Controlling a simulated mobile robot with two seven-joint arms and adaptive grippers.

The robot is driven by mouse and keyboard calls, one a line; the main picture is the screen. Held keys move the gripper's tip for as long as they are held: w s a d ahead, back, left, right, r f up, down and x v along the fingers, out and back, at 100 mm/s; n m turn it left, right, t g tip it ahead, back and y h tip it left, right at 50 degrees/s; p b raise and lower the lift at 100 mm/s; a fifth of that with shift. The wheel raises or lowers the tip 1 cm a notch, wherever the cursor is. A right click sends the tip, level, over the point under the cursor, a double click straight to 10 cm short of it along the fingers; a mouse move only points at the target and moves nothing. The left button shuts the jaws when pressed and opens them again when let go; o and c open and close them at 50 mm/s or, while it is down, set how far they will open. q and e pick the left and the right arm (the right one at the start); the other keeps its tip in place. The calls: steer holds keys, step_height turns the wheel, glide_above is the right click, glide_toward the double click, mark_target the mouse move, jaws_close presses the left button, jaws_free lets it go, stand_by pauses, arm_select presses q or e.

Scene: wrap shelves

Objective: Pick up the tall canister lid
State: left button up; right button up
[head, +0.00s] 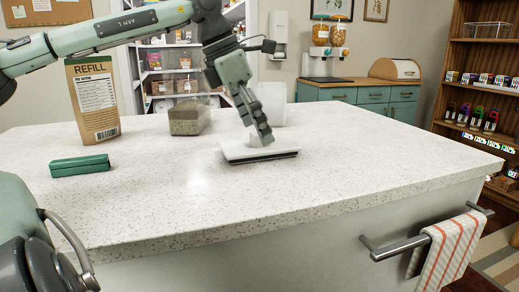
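A flat white lid with a dark lower edge (245,153) is over the middle of the counter. It looks roughly level. I cannot tell whether it rests on the counter or is just above it. A white canister (274,98) stands behind it, partly hidden by my gripper. My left gripper (261,138) points down from above, its fingertips at the top of the lid. The fingers look close together, but they hide the spot between them, so a grip on the lid cannot be confirmed. My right gripper is not in view.
A tall brown refill carton (95,100), a clear box with brown contents (189,118) and a green case (80,165) are on the left of the speckled counter (400,160). The counter's right side is clear. A striped towel (452,250) hangs from the front rail.

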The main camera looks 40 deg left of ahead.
arm_select(q)
steer(key=shift+x, duration=0.95)
steer(key=shift+r, duration=0.1)
steer(key=c, duration=1.3)
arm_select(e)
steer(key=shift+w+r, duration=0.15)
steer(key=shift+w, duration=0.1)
arm_select(q)
steer(key=shift+r, duration=0.1)
step_height(320, 180, up, 4)
steer(key=shift+w+r+p, duration=0.1)
steer(key=shift+p, duration=0.25)
steer(key=w+r, duration=0.2)
steer(key=w, duration=0.2)
steer(key=w+r+p, duration=0.1)
steer(key=w+r, duration=0.1)
steer(key=w, duration=0.1)
steer(key=w+r+p, duration=0.1)
steer(key=w+r, duration=0.1)
steer(key=w, duration=0.2)
steer(key=shift+w+d+r, duration=0.25)
steer(key=shift+w+d, duration=0.05)
steer(key=shift+d, duration=0.05)
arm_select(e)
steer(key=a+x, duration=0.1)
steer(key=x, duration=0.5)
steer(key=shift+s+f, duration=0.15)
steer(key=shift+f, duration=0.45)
